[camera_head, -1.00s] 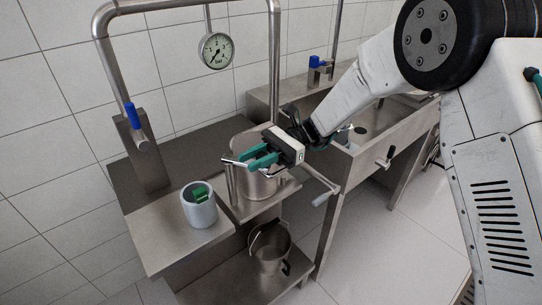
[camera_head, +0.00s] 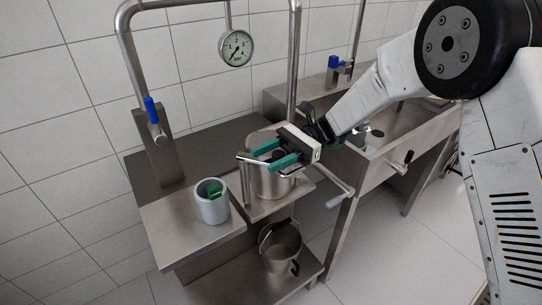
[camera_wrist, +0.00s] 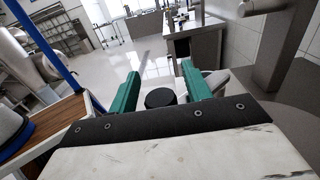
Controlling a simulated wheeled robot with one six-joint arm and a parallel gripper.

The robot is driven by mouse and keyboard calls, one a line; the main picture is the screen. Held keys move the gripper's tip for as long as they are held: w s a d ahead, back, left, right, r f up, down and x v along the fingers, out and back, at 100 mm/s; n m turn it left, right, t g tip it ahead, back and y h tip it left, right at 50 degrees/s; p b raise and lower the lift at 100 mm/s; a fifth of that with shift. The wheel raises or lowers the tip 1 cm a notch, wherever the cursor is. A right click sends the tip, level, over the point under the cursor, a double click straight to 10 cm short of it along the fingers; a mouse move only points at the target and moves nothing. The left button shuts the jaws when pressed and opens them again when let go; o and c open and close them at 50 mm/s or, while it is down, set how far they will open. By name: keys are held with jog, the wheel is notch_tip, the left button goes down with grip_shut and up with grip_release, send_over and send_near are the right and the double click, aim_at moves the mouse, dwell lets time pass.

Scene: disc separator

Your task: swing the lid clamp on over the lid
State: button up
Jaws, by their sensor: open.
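The steel separator vessel (camera_head: 268,184) stands on the bench, with my gripper (camera_head: 262,160) over its top. A thin metal bar (camera_head: 247,157), apparently the lid clamp, reaches over the vessel's left side from an upright post (camera_head: 246,185). The bar's right end is hidden by my gripper. My gripper is open, its teal fingers pointing left, close to the bar; I cannot tell if they touch it. In the wrist view the fingers (camera_wrist: 160,74) are apart, with a dark round thing (camera_wrist: 160,98) between them that I cannot identify. The lid is mostly hidden.
A grey cup (camera_head: 212,206) with something green inside stands on the left shelf. A crank handle (camera_head: 340,199) juts out at the vessel's right. A steel bucket (camera_head: 281,249) sits below. A pipe with a pressure gauge (camera_head: 236,48) rises behind. A sink bench stands right.

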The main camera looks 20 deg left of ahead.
jog(key=v, duration=0.7)
jog(key=shift+w+d, duration=0.25)
jog(key=shift+w, duration=0.05)
jog(key=shift+c, duration=0.3)
